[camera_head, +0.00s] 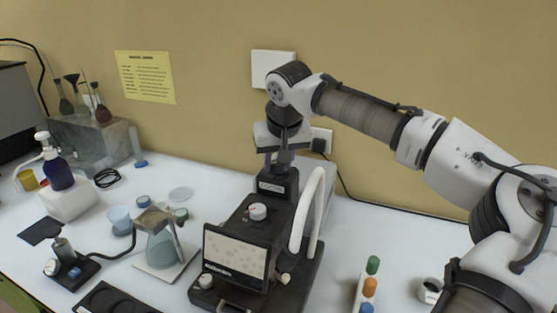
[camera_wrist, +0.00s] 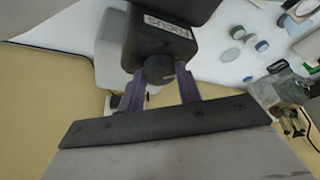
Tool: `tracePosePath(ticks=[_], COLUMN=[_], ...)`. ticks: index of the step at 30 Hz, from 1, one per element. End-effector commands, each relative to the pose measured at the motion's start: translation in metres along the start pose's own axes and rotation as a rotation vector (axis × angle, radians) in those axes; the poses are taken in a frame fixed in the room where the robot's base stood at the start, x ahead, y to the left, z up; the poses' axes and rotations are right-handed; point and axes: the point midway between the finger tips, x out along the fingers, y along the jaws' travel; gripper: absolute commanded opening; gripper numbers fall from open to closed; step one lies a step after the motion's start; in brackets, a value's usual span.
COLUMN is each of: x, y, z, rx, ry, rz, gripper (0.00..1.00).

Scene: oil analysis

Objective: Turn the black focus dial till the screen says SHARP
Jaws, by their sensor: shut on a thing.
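The black focus dial (camera_wrist: 158,70) sticks out of a black box labelled FOCUS (camera_wrist: 167,30) in the wrist view. My gripper (camera_wrist: 160,76) is shut on the dial, with one purple finger on each side of it. In the head view my gripper (camera_head: 279,160) points down onto the top of the FOCUS box (camera_head: 277,185), and the dial is mostly hidden there. The screen (camera_head: 235,258) on the front of the black instrument shows a pale picture with faint spots. The writing along its lower edge is too small to read.
A white curved tube (camera_head: 305,210) rises right of the instrument. A flask (camera_head: 163,248) on a white plate stands to the left. A rack with coloured caps (camera_head: 369,287) stands at the front right. The yellow wall (camera_head: 210,120) is close behind my arm.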

Motion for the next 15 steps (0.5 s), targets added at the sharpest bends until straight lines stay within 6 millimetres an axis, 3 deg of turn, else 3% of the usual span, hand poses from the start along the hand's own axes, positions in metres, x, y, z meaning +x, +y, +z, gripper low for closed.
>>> tracePosePath(ticks=[15], x=[0.0024], y=[-0.0033], z=[-0.0005], rx=[0.327], ry=[0.000], rz=[0.131], gripper=[0.11])
